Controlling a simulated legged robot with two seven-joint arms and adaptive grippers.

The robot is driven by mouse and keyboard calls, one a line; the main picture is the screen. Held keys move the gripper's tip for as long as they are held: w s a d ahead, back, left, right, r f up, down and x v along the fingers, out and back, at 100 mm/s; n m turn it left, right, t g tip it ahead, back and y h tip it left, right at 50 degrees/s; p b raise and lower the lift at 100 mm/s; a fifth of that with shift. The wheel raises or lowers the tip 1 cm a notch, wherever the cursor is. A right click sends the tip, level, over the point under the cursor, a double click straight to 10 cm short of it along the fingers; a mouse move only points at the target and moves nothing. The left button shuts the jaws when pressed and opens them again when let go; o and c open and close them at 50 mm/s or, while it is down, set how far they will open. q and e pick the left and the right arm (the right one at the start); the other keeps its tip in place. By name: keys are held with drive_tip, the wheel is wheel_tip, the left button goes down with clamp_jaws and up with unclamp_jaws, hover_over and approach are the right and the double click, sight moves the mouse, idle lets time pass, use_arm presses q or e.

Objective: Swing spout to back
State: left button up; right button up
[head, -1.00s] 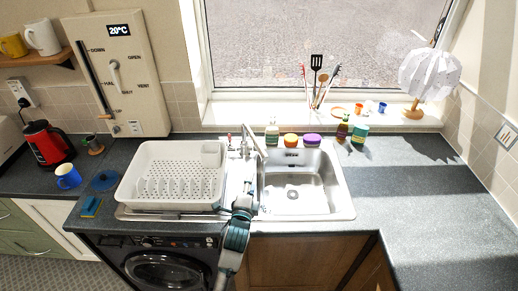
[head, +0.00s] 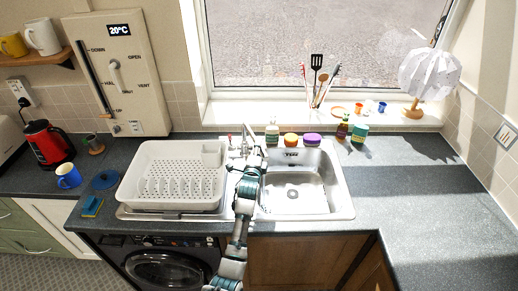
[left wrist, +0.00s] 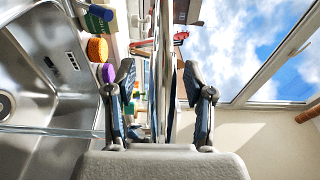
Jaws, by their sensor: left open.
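The chrome tap (head: 246,144) stands behind the sink, between the drainer side and the basin. Its slim spout (head: 256,141) slants toward the front right, over the basin's left side. My left gripper (head: 252,166) is at the spout's front end and covers part of it. In the left wrist view the left gripper (left wrist: 162,88) is open, with one dark finger on each side of the chrome spout (left wrist: 164,65). I see gaps beside the spout, though contact deeper in is hard to tell. My right gripper is not in view.
The steel basin (head: 325,200) is empty, right of my arm. A white dish rack (head: 150,190) stands close on the left. The right counter is mostly clear.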

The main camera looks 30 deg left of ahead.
use_arm(q)
drive_tip(key=shift+w+a, duration=0.15)
drive_tip(key=shift+w, duration=0.05)
drive_tip(key=shift+c, duration=0.2)
drive_tip(key=shift+d, duration=0.25)
clamp_jaws()
drive_tip(key=shift+a, duration=0.1)
